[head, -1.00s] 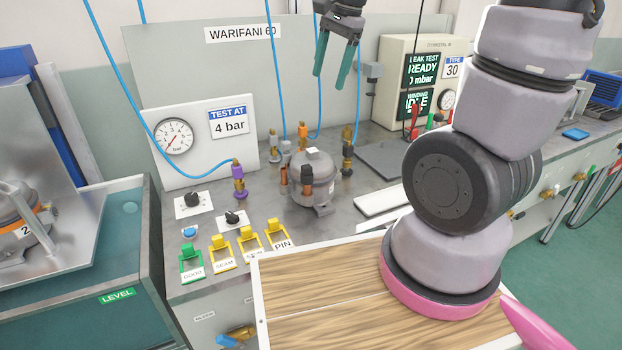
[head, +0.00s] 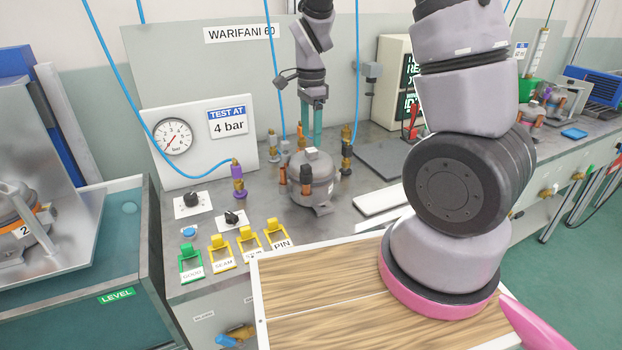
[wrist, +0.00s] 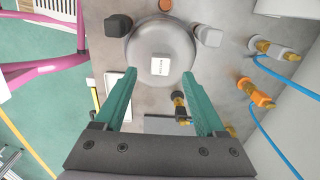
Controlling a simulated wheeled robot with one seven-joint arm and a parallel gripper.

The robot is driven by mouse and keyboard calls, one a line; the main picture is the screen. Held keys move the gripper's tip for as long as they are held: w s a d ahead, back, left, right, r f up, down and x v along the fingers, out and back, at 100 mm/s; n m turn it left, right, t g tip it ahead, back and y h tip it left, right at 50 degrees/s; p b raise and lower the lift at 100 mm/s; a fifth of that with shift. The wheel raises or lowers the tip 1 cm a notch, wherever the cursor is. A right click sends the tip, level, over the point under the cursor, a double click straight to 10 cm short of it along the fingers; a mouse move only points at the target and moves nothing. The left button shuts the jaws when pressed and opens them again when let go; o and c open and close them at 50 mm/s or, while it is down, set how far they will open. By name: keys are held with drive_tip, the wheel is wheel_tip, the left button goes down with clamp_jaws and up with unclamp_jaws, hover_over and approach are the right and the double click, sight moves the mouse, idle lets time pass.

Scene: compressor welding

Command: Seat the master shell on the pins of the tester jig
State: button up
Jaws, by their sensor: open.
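The master shell, a grey dome (head: 312,180) with a small white label on top, stands upright on the bench in the head view. It also fills the upper middle of the wrist view (wrist: 158,40). Dark and copper-coloured posts stand close around it. The jig pins under it are hidden, so I cannot tell how it sits on them. My gripper (head: 311,128) points down with green fingers just behind and above the shell. In the wrist view my gripper (wrist: 160,77) is open and empty, its fingertips at either side of the shell's lower edge.
Brass fittings with blue hoses (wrist: 265,98) stand beside the shell. A pressure gauge (head: 173,137) is on a white panel at the left. Yellow and green tag holders (head: 221,252) line the bench front. A dark flat plate (head: 388,158) lies right of the shell.

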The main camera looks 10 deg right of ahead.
sight(311, 149)
wheel_tip(311, 149, down, 5)
drive_tip(key=shift+w+r, duration=0.1)
drive_tip(key=shift+r, duration=0.1)
clamp_jaws()
drive_tip(key=shift+r, duration=0.1)
idle(1.3)
